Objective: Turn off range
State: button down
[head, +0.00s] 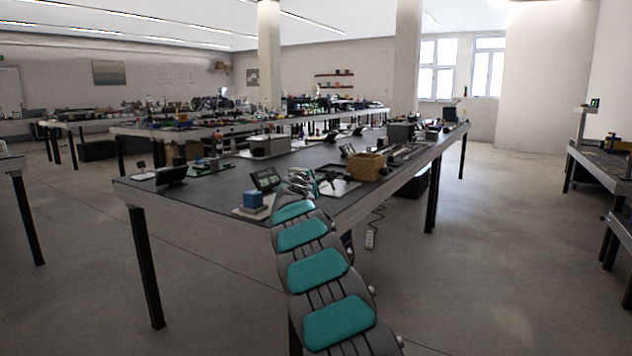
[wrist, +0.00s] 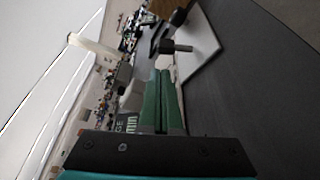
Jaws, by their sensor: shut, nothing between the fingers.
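My gripper (head: 303,181) is over the near corner of the long dark table in the head view. In the wrist view its two green fingers (wrist: 163,75) are shut together with nothing between them. A dark panel with light lettering (wrist: 128,126) is behind and left of the fingers, partly hidden; the letters "GE" show. A small black tilted display (head: 265,179) stands just left of the gripper in the head view. I cannot make out any range switch or its state. Beyond the fingertips a black knob-like part (wrist: 176,46) stands by a pale plate (wrist: 203,48).
A blue block (head: 253,200) sits on a pale base near the table's front edge. A wicker basket (head: 366,167) is right of the gripper. A grey box (head: 270,146) and another display (head: 171,176) are on the table (head: 215,186).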

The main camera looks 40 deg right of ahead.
jog(key=shift+p+x, duration=1.1)
jog(key=shift+x, duration=1.4)
jog(key=shift+w+d+p, duration=0.3)
jog(key=shift+w+p, duration=0.1)
jog(key=shift+w, duration=0.05)
jog(key=shift+w+d+f+p, duration=0.15)
jog(key=shift+w+d+p, duration=0.2)
jog(key=shift+d, duration=0.15)
